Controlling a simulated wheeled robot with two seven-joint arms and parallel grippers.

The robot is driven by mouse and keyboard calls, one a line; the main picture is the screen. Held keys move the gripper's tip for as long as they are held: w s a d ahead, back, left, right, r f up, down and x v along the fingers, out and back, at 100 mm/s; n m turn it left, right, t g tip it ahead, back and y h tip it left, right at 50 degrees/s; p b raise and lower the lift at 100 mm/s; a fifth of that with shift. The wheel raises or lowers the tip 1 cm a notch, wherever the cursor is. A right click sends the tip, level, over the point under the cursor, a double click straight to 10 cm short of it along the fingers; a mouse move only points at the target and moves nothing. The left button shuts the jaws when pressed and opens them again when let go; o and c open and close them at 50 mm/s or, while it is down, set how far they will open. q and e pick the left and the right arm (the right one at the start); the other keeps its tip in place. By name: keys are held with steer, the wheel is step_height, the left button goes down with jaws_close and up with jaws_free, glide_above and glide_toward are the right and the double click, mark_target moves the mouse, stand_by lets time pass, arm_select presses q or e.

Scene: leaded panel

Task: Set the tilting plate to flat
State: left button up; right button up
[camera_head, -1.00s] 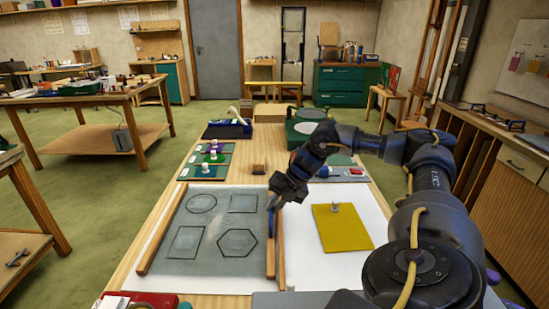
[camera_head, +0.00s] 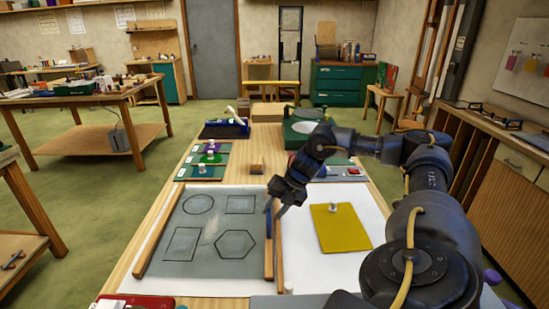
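A grey plate (camera_head: 213,225) with a circle, rectangles and a hexagon outlined on it lies on the bench between two wooden rails; it may be the tilting plate, and I cannot tell its tilt. My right gripper (camera_head: 276,209) is above the plate's right edge, near the top end of the right rail (camera_head: 279,262). Its fingers look apart, with nothing visible between them. A blue strip (camera_head: 268,235) shows along the inner side of that rail; I cannot tell whether the fingers touch it. My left gripper is out of view.
A yellow sheet (camera_head: 342,233) with a pale knob lies on the white surface to the right. Green trays (camera_head: 199,172) with knobbed pieces and a small wooden block (camera_head: 257,169) are beyond the plate.

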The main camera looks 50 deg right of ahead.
steer(key=shift+d+r, duration=0.1)
steer(key=v, duration=1)
steer(key=shift+r+b, duration=0.3)
steer(key=shift+b, duration=0.05)
steer(key=shift+s, duration=0.1)
